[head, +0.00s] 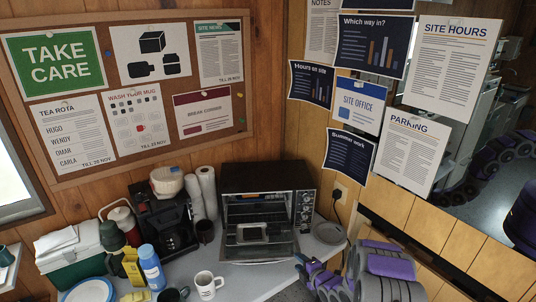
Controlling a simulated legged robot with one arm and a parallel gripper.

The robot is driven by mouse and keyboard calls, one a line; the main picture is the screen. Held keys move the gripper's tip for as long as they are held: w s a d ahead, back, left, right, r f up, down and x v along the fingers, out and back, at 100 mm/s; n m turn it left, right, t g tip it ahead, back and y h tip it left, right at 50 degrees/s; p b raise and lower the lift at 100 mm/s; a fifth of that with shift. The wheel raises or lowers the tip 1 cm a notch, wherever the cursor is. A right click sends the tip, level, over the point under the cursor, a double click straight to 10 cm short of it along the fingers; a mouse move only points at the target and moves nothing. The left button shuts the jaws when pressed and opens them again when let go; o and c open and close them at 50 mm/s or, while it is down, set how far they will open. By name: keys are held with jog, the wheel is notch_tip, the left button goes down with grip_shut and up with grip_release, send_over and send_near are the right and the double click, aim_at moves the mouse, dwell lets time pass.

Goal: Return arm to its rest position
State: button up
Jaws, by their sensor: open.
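My arm, purple and grey, comes in from the bottom edge right of centre. My gripper (304,262) shows small at its left end, over the front of the worktop (262,281) and just right of the oven's lowered door. Its jaws are open, and I see nothing held between them. The rest of the arm hides the worktop's right front part.
A toaster oven (265,178) stands at the back with its door down. Left of it are paper rolls (207,190), a coffee maker (168,222), a blue bottle (151,267) and a white mug (207,284). A grey plate (329,232) lies to its right.

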jog(key=s+d+r+m+g+h, duration=0.2)
jog(key=d+r+m, duration=0.1)
jog(key=r, duration=0.3)
jog(key=s+d+r+m+g+h, duration=0.1)
jog(key=s+d+r+m+h, duration=0.15)
jog(key=r, duration=0.35)
jog(key=s+d+r+m+g+h, duration=0.25)
jog(key=s+r+m, duration=0.35)
jog(key=s+r, duration=0.3)
jog(key=s+a+r+m+g, duration=0.2)
jog(key=s+r+m, duration=0.1)
jog(key=s, duration=1)
jog(key=s+a+r+m+g, duration=0.2)
jog(key=s+r+m+g, duration=0.1)
jog(key=s, duration=1)
jog(key=s+a+r+m+g, duration=0.2)
jog(key=s+r+m+g, duration=0.1)
jog(key=s, duration=1)
jog(key=shift+s+a+r+m+y, duration=0.2)
jog(key=shift+r+m+y, duration=0.3)
jog(key=shift+m, duration=0.35)
